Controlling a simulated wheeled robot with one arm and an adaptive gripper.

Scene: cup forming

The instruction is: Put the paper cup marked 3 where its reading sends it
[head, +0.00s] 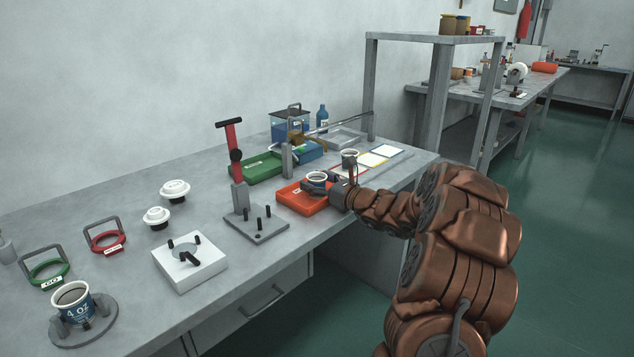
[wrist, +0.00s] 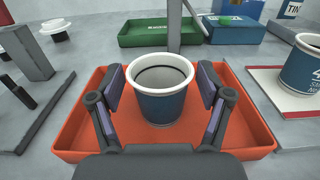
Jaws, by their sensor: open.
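A blue paper cup with a white rim (wrist: 162,105) stands upright in the orange tray (wrist: 258,132). The cup (head: 317,177) and the tray (head: 300,204) also show in the head view. My gripper (wrist: 160,82) is open, one finger on each side of this cup, with small gaps. In the head view my gripper (head: 324,187) reaches over the tray from the right. A second cup (wrist: 303,68) stands on a red-bordered card right of the tray. A third cup (head: 76,308), marked 4 OZ, stands on a round grey stand at front left. I cannot read a 3 on any cup.
A red-handled upright tool (head: 236,160) stands left of the orange tray. Green (head: 44,270) and red (head: 105,242) ring gauges, a white pegged block (head: 178,270) and white lidded pieces (head: 175,190) occupy the left.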

